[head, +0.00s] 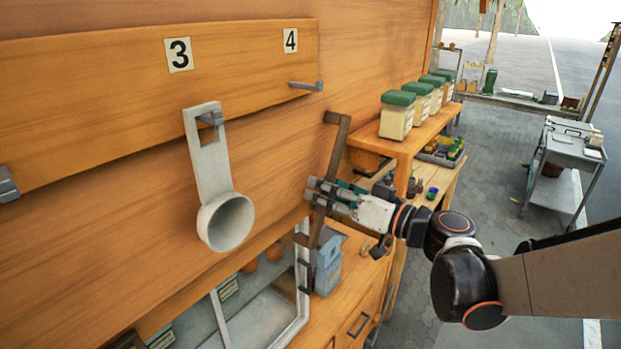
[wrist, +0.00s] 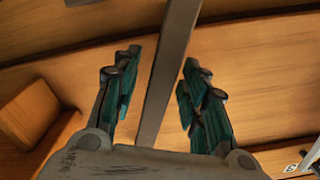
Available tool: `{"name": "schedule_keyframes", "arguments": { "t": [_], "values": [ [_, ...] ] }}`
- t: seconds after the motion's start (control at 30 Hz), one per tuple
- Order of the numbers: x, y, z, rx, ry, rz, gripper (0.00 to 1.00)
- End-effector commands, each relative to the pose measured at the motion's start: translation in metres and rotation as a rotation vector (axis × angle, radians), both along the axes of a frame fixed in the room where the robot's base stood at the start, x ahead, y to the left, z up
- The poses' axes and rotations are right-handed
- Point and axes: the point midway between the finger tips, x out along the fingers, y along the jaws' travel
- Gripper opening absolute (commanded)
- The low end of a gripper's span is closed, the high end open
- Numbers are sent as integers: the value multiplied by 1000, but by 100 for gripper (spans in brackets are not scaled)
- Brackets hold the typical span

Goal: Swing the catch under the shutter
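A dark brown bar (head: 333,165), which looks like the catch, stands slightly tilted against the orange wooden wall, with a short arm at its top. Its lower end runs down beside a pale-framed window (head: 303,285). My gripper (head: 318,192) is at the bar's middle, reaching in from the right. In the wrist view the bar (wrist: 170,70) passes between the two teal-padded fingers of my gripper (wrist: 158,85). The fingers are apart, with a gap on each side of the bar. I cannot tell which panel is the shutter.
A pale ladle (head: 212,180) hangs from a hook on the wall, left of my gripper. A numbered board (head: 120,95) carries more hooks. Green-lidded jars (head: 397,115) stand on a shelf at right. A small blue-grey house-shaped box (head: 328,262) stands below my gripper.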

Motion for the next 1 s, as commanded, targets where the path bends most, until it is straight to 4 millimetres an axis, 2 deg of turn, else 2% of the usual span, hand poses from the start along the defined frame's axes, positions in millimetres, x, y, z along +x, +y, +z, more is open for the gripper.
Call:
{"name": "schedule_keyframes", "arguments": {
  "t": [0.27,0.43,0.47,0.73,1.0],
  "values": [
    [0,0,0,0,0,0,40],
    [0,0,0,0,0,0,4],
    [0,0,0,0,0,0,0],
    [4,-3,-4,-23,-30,0,0],
    [31,-24,-15,-181,-231,0,0]
  ]
}}
